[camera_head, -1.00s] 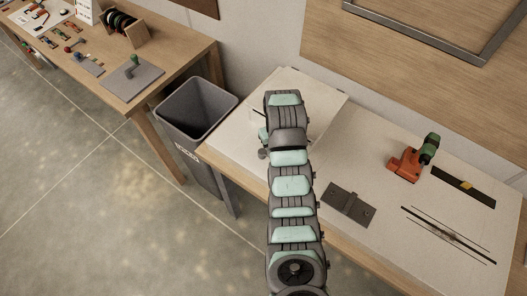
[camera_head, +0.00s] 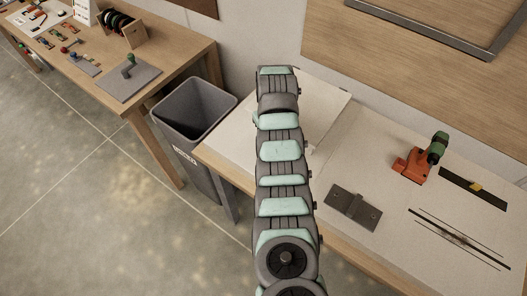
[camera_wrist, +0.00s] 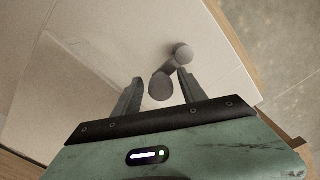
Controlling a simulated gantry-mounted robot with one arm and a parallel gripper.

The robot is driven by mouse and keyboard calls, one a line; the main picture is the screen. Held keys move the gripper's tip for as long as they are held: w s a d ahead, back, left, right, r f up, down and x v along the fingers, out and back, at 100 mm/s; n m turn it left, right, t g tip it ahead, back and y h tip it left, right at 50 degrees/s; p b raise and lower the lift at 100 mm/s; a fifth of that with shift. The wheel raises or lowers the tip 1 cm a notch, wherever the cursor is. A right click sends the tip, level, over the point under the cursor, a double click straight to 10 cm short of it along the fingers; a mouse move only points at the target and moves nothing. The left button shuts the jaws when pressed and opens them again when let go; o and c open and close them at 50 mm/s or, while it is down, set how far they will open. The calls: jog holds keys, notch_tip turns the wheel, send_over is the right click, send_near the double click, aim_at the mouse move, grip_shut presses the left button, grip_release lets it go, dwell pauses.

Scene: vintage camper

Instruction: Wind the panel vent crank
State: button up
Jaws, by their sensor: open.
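The vent crank (camera_wrist: 173,71) is a dark grey arm with a rounded knob at its far end and a thicker, nearer end. It sits on a pale panel (camera_wrist: 197,20) in the wrist view. My gripper (camera_wrist: 160,76) is open, with one finger on either side of the crank's nearer end. I cannot tell whether either finger touches it. In the head view the pale panel (camera_head: 325,100) lies on the bench at the back left, and my arm hides the crank and the gripper.
A grey bin (camera_head: 192,115) stands left of the bench. On the bench are a dark hinge plate (camera_head: 353,207), an orange and green drill (camera_head: 420,160), a black strip (camera_head: 473,188) and thin rods (camera_head: 460,240). Another table (camera_head: 165,62) with parts stands at the left.

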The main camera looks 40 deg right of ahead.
dwell(0.3)
jog(key=shift+r+p, duration=0.65)
jog(key=shift+r, duration=1.85)
notch_tip(320, 180, up, 11)
jog(key=p, duration=0.1)
jog(key=shift+f, duration=0.1)
